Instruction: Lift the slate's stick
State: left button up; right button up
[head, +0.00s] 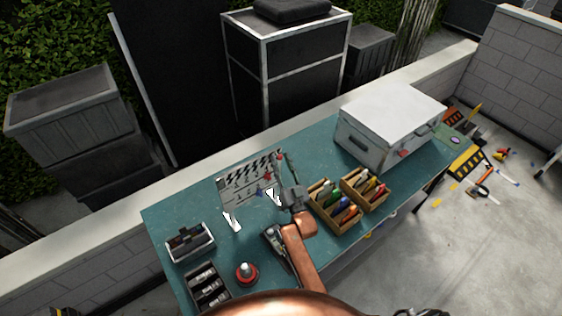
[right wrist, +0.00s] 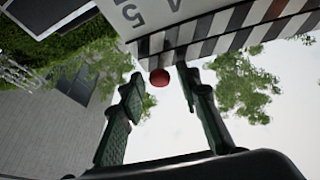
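The slate (head: 232,194) is a white board with black-and-white striped stick (head: 262,164) along its far edge. It appears propped up at the back of the teal table. In the right wrist view the striped stick (right wrist: 215,38) crosses the top, with a small red ball (right wrist: 160,77) at its lower edge. My right gripper (head: 286,168) is at the slate's right end. In the right wrist view its two green fingers (right wrist: 160,82) are apart, with the ball showing between their tips. I cannot tell if they touch the stick. My left gripper is not in view.
On the table (head: 163,217), two wooden boxes (head: 340,226) of coloured items stand right of my arm. A large white case (head: 392,112) is at the far right. A grey tray (head: 190,242), a dark box (head: 208,287) and a red round object (head: 247,272) are front left.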

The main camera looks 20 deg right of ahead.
grip_shut()
dwell(0.3)
